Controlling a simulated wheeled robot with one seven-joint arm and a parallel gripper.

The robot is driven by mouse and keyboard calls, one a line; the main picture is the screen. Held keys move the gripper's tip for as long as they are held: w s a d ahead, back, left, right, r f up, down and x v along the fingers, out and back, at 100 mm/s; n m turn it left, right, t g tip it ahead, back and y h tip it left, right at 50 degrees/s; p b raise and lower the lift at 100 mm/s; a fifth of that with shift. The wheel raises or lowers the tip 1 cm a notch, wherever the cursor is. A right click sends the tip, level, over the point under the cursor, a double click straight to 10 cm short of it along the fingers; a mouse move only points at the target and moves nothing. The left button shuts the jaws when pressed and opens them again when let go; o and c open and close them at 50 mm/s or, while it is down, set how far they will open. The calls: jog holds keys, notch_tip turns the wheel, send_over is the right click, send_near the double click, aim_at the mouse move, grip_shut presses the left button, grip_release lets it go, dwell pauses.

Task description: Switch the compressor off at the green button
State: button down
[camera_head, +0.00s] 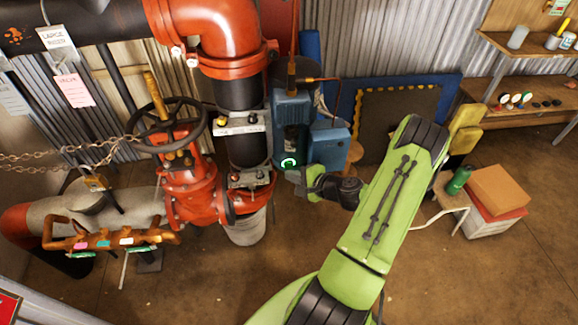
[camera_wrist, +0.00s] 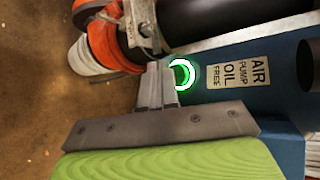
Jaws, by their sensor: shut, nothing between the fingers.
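The blue compressor (camera_head: 291,110) stands beside the black vertical pipe in the head view. Its green button (camera_head: 288,162) sits low on its front and shows a bright ring. In the wrist view the green button (camera_wrist: 183,74) lies just beyond and right of my fingertips, partly covered by them. The blue housing (camera_wrist: 225,100) carries a label reading "AIR PUMP OIL FREE". My gripper (camera_wrist: 157,70) is shut and empty, its tips close to the button; I cannot tell whether they touch. In the head view my gripper (camera_head: 299,177) is just right of and below the button.
The red valve (camera_head: 190,185) with its black handwheel and the black pipe (camera_head: 245,150) stand left of the compressor.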

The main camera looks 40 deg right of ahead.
dwell(0.7)
jog(key=shift+w+d, duration=0.25)
jog(key=shift+w, duration=0.15)
dwell(0.3)
jog(key=shift+w+d+r, duration=0.3)
jog(key=shift+w+r, duration=0.2)
dwell(1.0)
jog(key=shift+s+a+f, duration=0.1)
jog(key=shift+s+f, duration=0.1)
jog(key=shift+s, duration=0.1)
jog(key=shift+s+a+f+b, duration=0.1)
jog(key=shift+s+a+b, duration=0.2)
jog(key=shift+s+a, duration=0.35)
jog(key=shift+s+a+f+b, duration=0.1)
jog(key=shift+s+a+b, duration=0.25)
jog(key=shift+s, duration=0.45)
jog(key=shift+s+a+f+b, duration=0.1)
jog(key=shift+s+a+b, duration=0.2)
jog(key=shift+s+a, duration=0.35)
jog(key=shift+s+d, duration=0.1)
jog(key=shift+d, duration=0.05)
